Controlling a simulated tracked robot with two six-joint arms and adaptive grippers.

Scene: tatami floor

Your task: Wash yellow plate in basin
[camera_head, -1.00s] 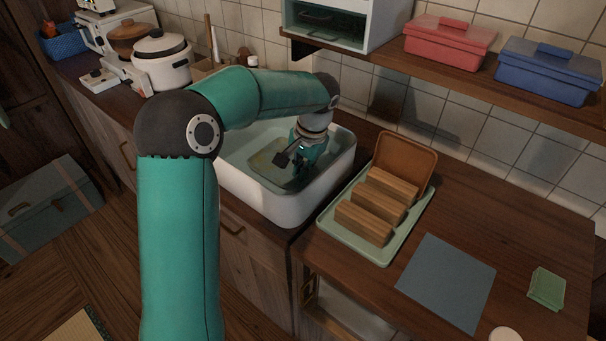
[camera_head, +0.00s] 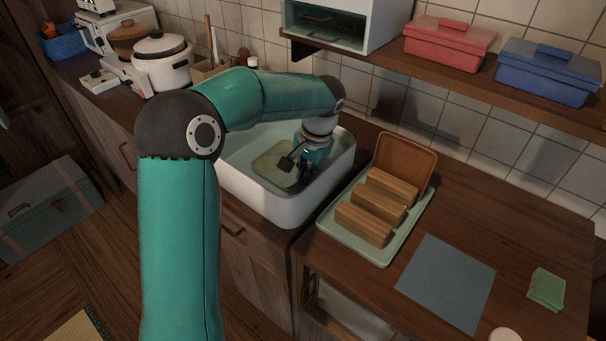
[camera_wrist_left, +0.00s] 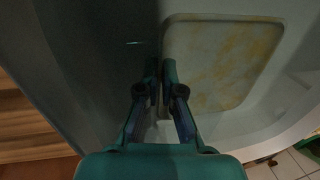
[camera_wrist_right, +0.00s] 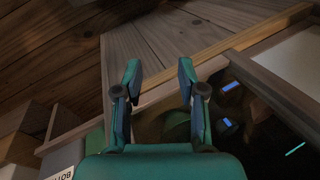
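The yellow plate (camera_head: 270,160) is in the white basin (camera_head: 262,205). In the left wrist view the plate (camera_wrist_left: 222,62) is a pale rounded rectangle with yellow blotches. My left gripper (camera_head: 299,176) reaches down into the basin at the plate's right side. In the left wrist view its fingertips (camera_wrist_left: 161,72) are close together, one on each side of the plate's edge, and look shut on it. My right gripper (camera_wrist_right: 159,72) shows only in the right wrist view, open and empty, with wooden surfaces beyond it.
Right of the basin is a green tray (camera_head: 336,231) with several wooden blocks and a brown board. A blue-grey mat (camera_head: 446,282) and a green cloth (camera_head: 546,289) lie on the counter. A white pot (camera_head: 163,66) stands left. A shelf (camera_head: 480,75) overhangs the back.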

